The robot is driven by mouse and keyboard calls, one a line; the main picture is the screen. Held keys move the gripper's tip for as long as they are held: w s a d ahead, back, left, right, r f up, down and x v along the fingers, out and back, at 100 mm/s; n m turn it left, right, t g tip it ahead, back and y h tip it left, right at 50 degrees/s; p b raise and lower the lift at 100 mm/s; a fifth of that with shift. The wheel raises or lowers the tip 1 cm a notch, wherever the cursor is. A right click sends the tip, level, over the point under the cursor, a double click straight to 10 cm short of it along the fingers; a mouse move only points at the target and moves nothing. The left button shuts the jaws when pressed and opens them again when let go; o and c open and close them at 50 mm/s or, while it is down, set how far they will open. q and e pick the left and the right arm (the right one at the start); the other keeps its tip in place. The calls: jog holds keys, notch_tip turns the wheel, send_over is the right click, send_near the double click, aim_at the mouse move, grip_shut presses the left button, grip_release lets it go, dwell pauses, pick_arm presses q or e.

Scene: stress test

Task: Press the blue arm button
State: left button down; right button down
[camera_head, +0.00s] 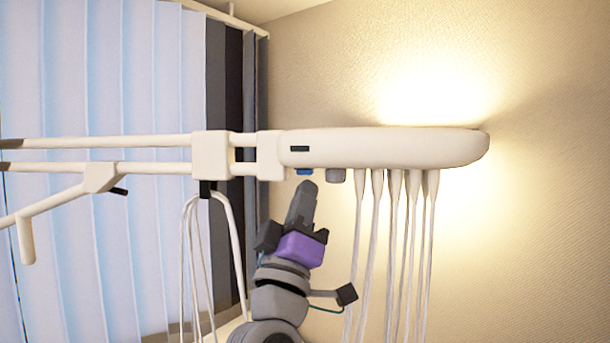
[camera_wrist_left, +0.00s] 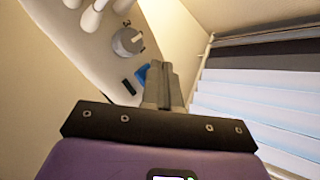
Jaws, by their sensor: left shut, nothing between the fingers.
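The blue button (camera_head: 304,171) sits on the underside of the white wall-mounted unit (camera_head: 400,147), near its left end. It also shows in the left wrist view (camera_wrist_left: 142,73), partly hidden behind the fingertips. My left gripper (camera_head: 305,188) is shut and empty, pointing up with its tips just below the blue button. In the head view a small gap seems to lie between tips and button; I cannot tell whether they touch in the wrist view. My right gripper is not in view.
A grey round knob (camera_head: 335,176) sits right of the button. Several white hoses (camera_head: 395,230) hang from the unit. White rails (camera_head: 100,142) run left, with looped cables (camera_head: 190,250) hanging from them. Blinds (camera_head: 100,80) cover the window behind.

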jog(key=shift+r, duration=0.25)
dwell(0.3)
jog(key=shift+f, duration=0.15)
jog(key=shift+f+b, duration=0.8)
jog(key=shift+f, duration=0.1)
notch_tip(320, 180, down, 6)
jog(key=b, duration=0.6)
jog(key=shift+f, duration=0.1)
